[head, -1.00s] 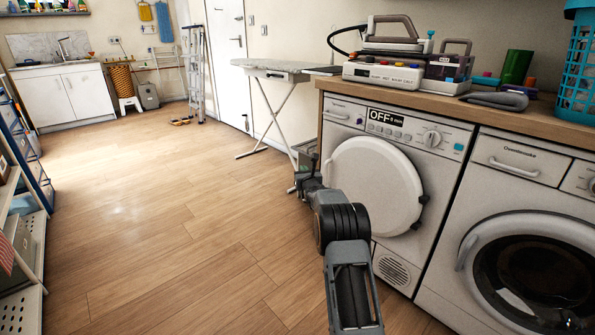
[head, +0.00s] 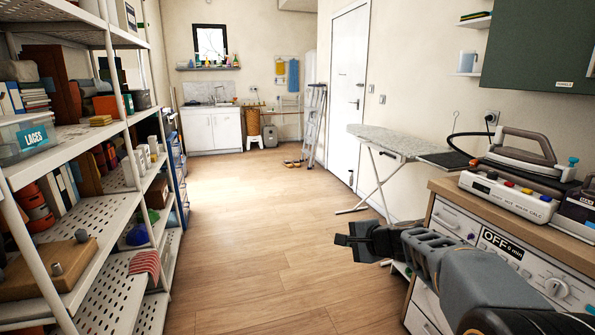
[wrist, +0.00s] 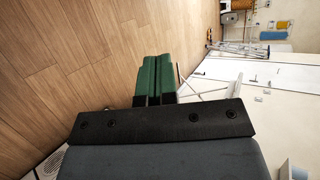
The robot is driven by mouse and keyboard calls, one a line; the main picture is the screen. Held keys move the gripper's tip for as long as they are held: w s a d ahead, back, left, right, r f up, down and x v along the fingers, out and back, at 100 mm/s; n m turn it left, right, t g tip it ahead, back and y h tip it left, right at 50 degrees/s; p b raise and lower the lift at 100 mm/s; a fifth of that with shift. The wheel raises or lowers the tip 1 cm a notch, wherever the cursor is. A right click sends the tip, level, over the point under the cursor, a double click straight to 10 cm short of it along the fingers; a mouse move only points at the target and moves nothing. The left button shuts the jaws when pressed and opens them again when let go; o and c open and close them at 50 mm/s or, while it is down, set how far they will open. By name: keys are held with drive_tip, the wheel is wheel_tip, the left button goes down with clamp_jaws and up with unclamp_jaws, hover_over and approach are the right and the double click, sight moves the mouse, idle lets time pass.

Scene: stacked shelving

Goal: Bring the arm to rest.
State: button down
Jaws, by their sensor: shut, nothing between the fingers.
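My gripper (head: 347,241) is in the right half of the head view, at the end of my arm, which comes in from the lower right corner. It points left over the open floor, in front of the dryer and ironing board, apart from both as far as I can tell. In the wrist view its two green fingers (wrist: 156,75) lie side by side, shut, with nothing held. The view there is tilted on its side, with floor at the left and the door wall at the right.
A white metal shelving unit (head: 129,190) with boxes and books lines the left side. The dryer (head: 466,228) under a wooden counter stands at the right, with an iron (head: 520,147) on top. An ironing board (head: 385,141) stands behind my gripper. The wooden floor (head: 245,235) between is clear.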

drive_tip(key=s+d+r+n+g+h+p, duration=0.1)
drive_tip(key=s+r+n+g+h+p, duration=0.1)
drive_tip(key=s, duration=0.6)
drive_tip(key=s+d+r+n+g+h+p, duration=0.1)
drive_tip(key=s+r+n+g+h+p, duration=0.1)
drive_tip(key=s+r+n+p, duration=0.3)
drive_tip(key=s+d+r+n+g+h+p, duration=0.1)
drive_tip(key=s+r+n+h+p, duration=0.2)
drive_tip(key=s+p, duration=0.6)
drive_tip(key=s+n, duration=0.2)
drive_tip(key=s, duration=0.1)
drive_tip(key=shift+s+r+n+g, duration=0.15)
drive_tip(key=shift+r+n+g, duration=0.2)
drive_tip(key=shift+n+g, duration=0.05)
drive_tip(key=shift+d, duration=0.1)
